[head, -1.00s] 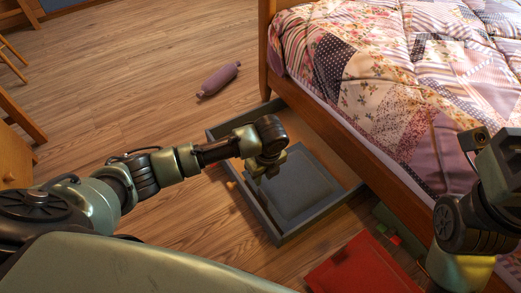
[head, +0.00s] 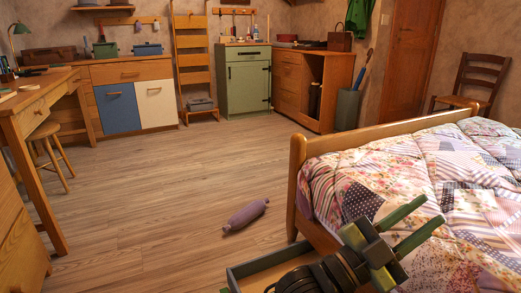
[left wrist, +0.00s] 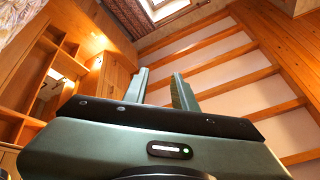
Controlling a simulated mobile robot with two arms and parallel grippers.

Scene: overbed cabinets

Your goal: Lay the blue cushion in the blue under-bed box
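The under-bed box (head: 264,262), grey-blue, is at the bottom edge of the head view beside the bed. Only its far rim and a strip of its inside show; my arm and the picture edge hide the rest. No blue cushion can be made out now. My left gripper (head: 434,209) is raised in front of the bed's near end, above and right of the box. Its two fingers are apart with nothing between them. The left wrist view also shows the gripper (left wrist: 160,88) empty, its fingers toward the ceiling. My right gripper is not in view.
The bed's wooden footboard (head: 297,185) and patchwork quilt (head: 375,170) lie close to my left gripper. A mauve bolster (head: 246,215) lies on the floor beyond the box. A desk (head: 50,100) and stool (head: 50,150) stand left.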

